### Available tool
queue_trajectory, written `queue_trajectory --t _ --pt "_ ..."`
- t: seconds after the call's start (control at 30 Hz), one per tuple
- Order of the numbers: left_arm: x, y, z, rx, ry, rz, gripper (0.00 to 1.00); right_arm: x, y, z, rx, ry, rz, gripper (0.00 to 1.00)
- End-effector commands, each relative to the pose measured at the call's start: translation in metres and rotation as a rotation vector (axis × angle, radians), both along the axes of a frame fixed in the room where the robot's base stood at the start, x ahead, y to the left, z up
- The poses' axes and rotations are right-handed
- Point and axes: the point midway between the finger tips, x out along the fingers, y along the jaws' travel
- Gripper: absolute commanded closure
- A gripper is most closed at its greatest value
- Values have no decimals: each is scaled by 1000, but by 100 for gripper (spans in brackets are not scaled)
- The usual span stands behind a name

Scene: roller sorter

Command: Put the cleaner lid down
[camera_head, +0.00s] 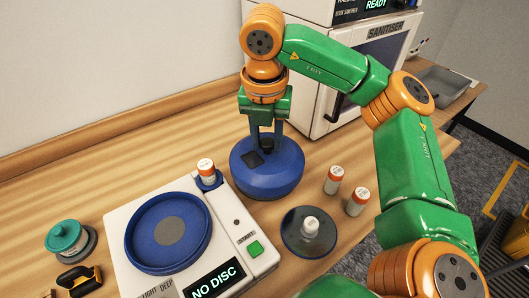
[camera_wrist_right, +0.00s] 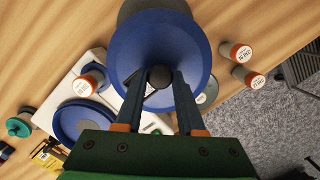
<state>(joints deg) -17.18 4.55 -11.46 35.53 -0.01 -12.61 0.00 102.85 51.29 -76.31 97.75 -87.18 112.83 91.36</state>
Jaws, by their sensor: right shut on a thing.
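The cleaner lid is a blue round cover (camera_head: 277,183) with a dark knob on top. My right gripper (camera_head: 266,140) is shut on that knob from above and holds the lid level to the right of and behind the cleaner. The lid (camera_wrist_right: 196,45) fills the upper middle of the right wrist view, with the fingers (camera_wrist_right: 158,85) around its knob. I cannot tell whether its underside touches the table. The white cleaner (camera_head: 122,222) stands uncovered, showing its blue ring and grey centre; its display reads NO DISC. My left gripper is not in view.
An orange-capped bottle (camera_head: 207,172) stands at the cleaner's back right corner. A dark disc (camera_head: 293,240) with a white hub lies right of the cleaner. Two bottles (camera_head: 334,180) (camera_head: 357,202) stand farther right. The sanitiser (camera_head: 376,70) stands behind; a teal-topped item (camera_head: 64,236) is left.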

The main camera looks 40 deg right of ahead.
Motion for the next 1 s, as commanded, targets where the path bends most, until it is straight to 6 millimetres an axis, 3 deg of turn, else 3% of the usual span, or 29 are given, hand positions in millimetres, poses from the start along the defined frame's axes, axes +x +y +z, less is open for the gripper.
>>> queue_trajectory --t 0.03,0.2,0.5,0.87,0.9,1.0 --pt "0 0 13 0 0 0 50 10 -8 -2 -1 6 -6 100" --pt "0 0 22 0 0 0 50 36 -24 -41 -3 1 0 100" --pt "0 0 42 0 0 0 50 48 -31 -85 -2 0 3 100" --pt "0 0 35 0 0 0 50 48 -30 -95 -1 -3 2 100" --pt "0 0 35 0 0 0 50 48 -30 -94 -1 -3 2 57" --pt "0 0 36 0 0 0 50 48 -30 -94 -1 -3 1 32"
